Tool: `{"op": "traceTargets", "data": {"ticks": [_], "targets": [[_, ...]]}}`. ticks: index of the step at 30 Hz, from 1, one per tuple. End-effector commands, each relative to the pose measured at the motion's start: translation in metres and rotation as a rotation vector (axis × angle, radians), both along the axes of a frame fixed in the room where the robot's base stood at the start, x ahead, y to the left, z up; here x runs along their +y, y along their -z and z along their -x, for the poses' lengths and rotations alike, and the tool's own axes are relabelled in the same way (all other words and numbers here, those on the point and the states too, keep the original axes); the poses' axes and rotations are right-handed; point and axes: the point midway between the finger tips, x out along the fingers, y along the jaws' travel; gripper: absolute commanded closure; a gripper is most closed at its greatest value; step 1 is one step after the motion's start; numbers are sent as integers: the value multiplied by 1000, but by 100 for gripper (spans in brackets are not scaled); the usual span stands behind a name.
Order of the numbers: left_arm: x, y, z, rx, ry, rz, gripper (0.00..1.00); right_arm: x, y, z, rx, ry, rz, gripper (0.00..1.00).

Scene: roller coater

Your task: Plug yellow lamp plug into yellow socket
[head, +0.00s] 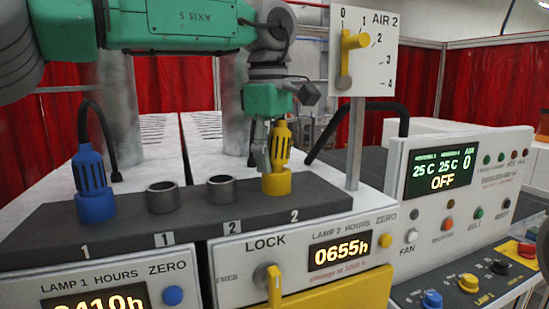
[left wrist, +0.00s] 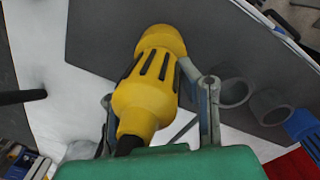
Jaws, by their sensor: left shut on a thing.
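The yellow lamp plug (head: 281,146) stands upright, with dark slots around its body. It is directly above the yellow socket (head: 277,183) at the right end of the dark panel, and its lower end meets the socket. I cannot tell how deep it sits. My left gripper (head: 268,148) is shut on the plug from above. In the left wrist view, the plug (left wrist: 148,85) lies between the two fingers of my left gripper (left wrist: 195,95), and the yellow socket (left wrist: 162,39) shows beyond it. My right gripper is not in view.
A blue plug (head: 88,170) stands in a blue socket (head: 96,207) at the panel's left. Two empty grey sockets (head: 163,196) sit between. A post with the AIR 2 dial (head: 362,50) stands close to the right. A control box (head: 460,185) is farther right.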

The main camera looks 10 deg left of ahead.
Motion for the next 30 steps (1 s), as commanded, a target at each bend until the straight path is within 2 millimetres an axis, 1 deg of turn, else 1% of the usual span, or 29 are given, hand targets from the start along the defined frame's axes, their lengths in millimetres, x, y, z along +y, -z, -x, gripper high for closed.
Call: {"op": "traceTargets", "data": {"ticks": [1,2,3,4,14,17,19,23,27,30], "targets": [[1,8,1,17,2,-10,100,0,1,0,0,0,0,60],[1,8,1,18,3,-11,100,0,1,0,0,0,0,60],[1,9,1,19,3,-11,57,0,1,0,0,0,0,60],[1,9,1,19,3,-11,46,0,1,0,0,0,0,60],[-1,6,1,13,2,-8,46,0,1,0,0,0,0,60],[-2,2,1,10,2,-7,46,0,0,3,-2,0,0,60],[-2,-4,1,9,2,-7,46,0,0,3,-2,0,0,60],[-2,-26,1,8,2,-6,46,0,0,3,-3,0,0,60],[-1,-59,0,10,0,-5,46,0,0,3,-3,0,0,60],[0,-77,-1,11,0,-5,46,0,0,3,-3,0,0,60]]}}
